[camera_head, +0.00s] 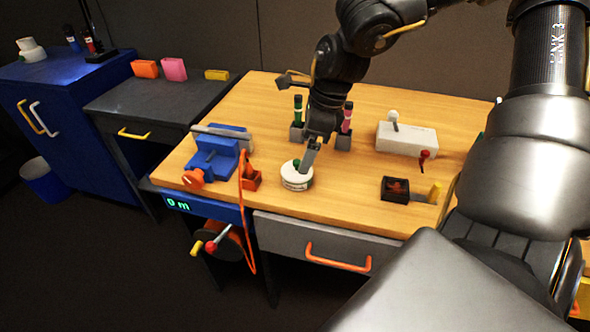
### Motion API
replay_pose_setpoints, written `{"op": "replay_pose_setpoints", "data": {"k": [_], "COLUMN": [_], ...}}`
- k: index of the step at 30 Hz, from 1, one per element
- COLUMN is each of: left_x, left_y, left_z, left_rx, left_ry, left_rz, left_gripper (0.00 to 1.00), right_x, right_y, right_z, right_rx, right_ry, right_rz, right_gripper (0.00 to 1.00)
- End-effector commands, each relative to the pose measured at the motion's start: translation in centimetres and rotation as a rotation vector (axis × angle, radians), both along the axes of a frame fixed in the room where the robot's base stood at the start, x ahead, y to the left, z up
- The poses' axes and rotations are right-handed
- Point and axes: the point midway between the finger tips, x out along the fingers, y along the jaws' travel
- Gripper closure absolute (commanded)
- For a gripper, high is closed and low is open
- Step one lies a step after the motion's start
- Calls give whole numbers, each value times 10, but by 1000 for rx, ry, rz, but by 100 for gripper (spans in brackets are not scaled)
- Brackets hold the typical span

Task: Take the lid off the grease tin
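The grease tin appears to be the small round white tin (297,184) near the front of the wooden bench. A green spot, perhaps a lid knob, shows at its top. My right gripper (307,164) points down at the top of the tin, its fingertips at or very near the lid. The fingers overlap in this view, so I cannot tell whether they are closed on the knob. The lid appears to be on the tin. My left gripper is not in view.
A blue vise (213,160) and an orange cord (242,190) are left of the tin. Behind it are holders with green and pink-topped items (347,117). A white switch box (407,139) and a dark box (395,189) are right. Bare wood lies between.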

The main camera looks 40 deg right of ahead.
Motion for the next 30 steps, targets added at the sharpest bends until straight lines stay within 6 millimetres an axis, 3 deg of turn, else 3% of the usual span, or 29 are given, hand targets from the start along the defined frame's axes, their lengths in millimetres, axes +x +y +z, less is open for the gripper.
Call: {"op": "replay_pose_setpoints", "data": {"k": [7, 17, 26, 30], "left_x": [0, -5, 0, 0], "left_y": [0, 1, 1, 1], "left_z": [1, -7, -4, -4], "left_rx": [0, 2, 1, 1], "left_ry": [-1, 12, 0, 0], "left_rz": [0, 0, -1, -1], "left_gripper": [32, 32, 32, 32], "right_x": [2, 15, 16, 16], "right_y": [1, 7, 8, 8], "right_z": [-8, -48, -51, -51], "right_rx": [0, -1, 0, -1], "right_ry": [3, 2, -1, -1], "right_rz": [1, 0, 0, 0], "right_gripper": [8, 8, 8, 27]}}
